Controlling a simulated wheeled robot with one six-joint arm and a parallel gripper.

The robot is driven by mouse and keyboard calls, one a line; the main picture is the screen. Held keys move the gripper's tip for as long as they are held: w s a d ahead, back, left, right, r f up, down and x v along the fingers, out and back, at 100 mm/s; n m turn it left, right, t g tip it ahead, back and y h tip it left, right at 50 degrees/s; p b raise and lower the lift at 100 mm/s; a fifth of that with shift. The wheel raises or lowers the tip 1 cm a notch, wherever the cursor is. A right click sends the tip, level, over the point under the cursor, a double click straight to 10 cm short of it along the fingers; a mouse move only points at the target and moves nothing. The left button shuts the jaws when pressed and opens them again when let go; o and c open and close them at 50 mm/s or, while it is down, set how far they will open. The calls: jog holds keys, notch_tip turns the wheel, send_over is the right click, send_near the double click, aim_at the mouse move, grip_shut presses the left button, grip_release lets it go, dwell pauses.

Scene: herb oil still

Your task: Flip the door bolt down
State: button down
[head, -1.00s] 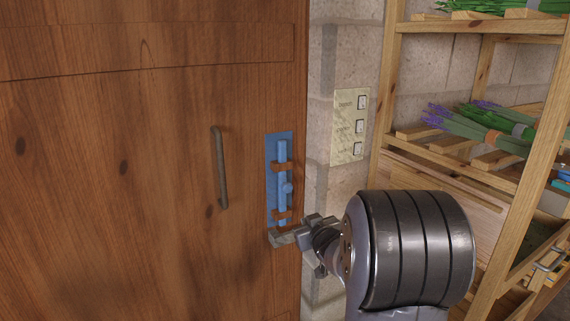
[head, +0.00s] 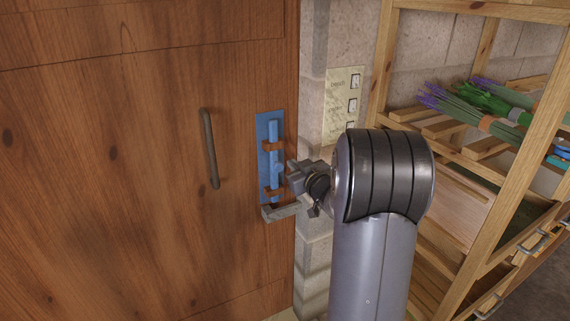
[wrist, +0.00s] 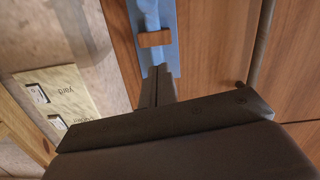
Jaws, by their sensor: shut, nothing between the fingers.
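The blue door bolt (head: 273,145) is an upright rod on a blue plate (head: 263,128), held by brown straps on the brown wooden door (head: 130,200). A small blue knob sticks out from the lower half of the rod, beside my gripper. My gripper (head: 291,177) is shut and empty, just right of the bolt's lower half; I cannot tell whether it touches. In the wrist view, my shut fingers (wrist: 155,88) point at the blue plate, with the rod (wrist: 149,14) and a strap (wrist: 155,38) beyond them. The knob is hidden there.
A grey bracket (head: 282,211) sits below the bolt. A dark door handle (head: 209,150) is to its left. A switch panel (head: 341,95) is on the stone wall at right. A wooden shelf rack (head: 500,190) with herb bundles stands farther right.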

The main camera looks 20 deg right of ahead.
aim_at(274, 173)
jog(key=shift+w+d+f+p, duration=0.1)
jog(key=shift+w+f+p, duration=0.6)
jog(key=shift+w, duration=1)
jog(key=shift+w+d+f+p, duration=0.1)
jog(key=shift+w+f+p, duration=0.2)
jog(key=shift+w+f, duration=1.05)
jog(key=shift+w+f+p, duration=0.45)
jog(key=shift+w+p, duration=0.05)
jog(key=shift+w, duration=1.55)
jog(key=shift+f, duration=0.1)
notch_tip(274, 173, down, 7)
jog(key=b, duration=0.6)
jog(key=shift+r+b, duration=0.2)
jog(key=shift+b, duration=0.2)
jog(key=shift+r, duration=0.1)
